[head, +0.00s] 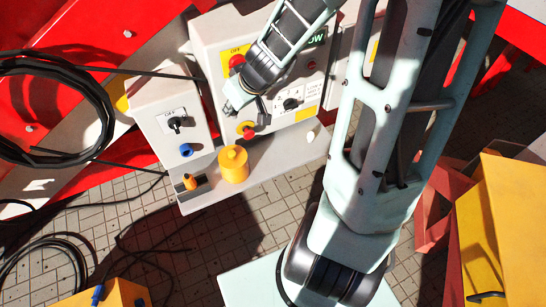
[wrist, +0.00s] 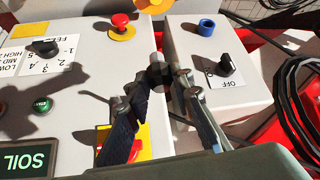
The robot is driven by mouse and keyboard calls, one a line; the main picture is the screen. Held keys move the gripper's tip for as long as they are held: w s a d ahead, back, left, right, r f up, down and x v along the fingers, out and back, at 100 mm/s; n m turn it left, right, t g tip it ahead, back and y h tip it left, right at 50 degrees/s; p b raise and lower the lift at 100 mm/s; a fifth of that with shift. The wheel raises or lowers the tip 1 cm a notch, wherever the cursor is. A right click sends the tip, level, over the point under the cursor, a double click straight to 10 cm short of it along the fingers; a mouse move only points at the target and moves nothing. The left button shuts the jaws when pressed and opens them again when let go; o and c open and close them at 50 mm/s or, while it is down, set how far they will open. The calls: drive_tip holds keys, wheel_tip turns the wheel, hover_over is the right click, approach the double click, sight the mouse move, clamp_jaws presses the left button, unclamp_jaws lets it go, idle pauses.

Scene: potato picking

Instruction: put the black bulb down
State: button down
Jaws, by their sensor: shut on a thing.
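The black bulb (wrist: 158,75) is a small dark rounded thing between the fingertips of my gripper (wrist: 163,80) in the wrist view. My gripper is shut on it, and the fingers partly cover it. In the head view my gripper (head: 248,108) is in front of the pale control box (head: 212,32), above the grey shelf (head: 270,168). I cannot make out the bulb clearly there. The bulb appears held clear of the shelf.
A smaller box (head: 160,128) with a black knob and blue ring (head: 186,150) is left. Black cables (head: 100,110) hang further left. The shelf's front right is bare.

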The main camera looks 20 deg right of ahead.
wheel_tip(320, 180, down, 17)
drive_tip(key=d+n+b, duration=0.1)
drive_tip(key=d+b, duration=0.1)
drive_tip(key=b, duration=2.7)
hover_over(280, 155)
drive_tip(key=shift+n+y, duration=0.3)
drive_tip(key=shift+y, duration=0.1)
drive_tip(key=f, duration=1)
drive_tip(key=shift+s+a+f, duration=0.1)
drive_tip(key=shift+a+f, duration=0.05)
drive_tip(key=shift+a, duration=0.25)
drive_tip(key=shift+d+f+b, duration=0.2)
drive_tip(key=shift+f+b, duration=0.2)
drive_tip(key=shift+f, duration=0.6)
drive_tip(key=shift+d+f+b, duration=0.2)
drive_tip(key=shift+f+b, duration=0.15)
drive_tip(key=shift+f, duration=0.65)
drive_tip(key=shift+f+b, duration=0.2)
drive_tip(key=shift+b, duration=0.2)
drive_tip(key=c, duration=1.7)
unclamp_jaws()
drive_tip(key=shift+r, duration=0.1)
drive_tip(key=shift+r, duration=0.1)
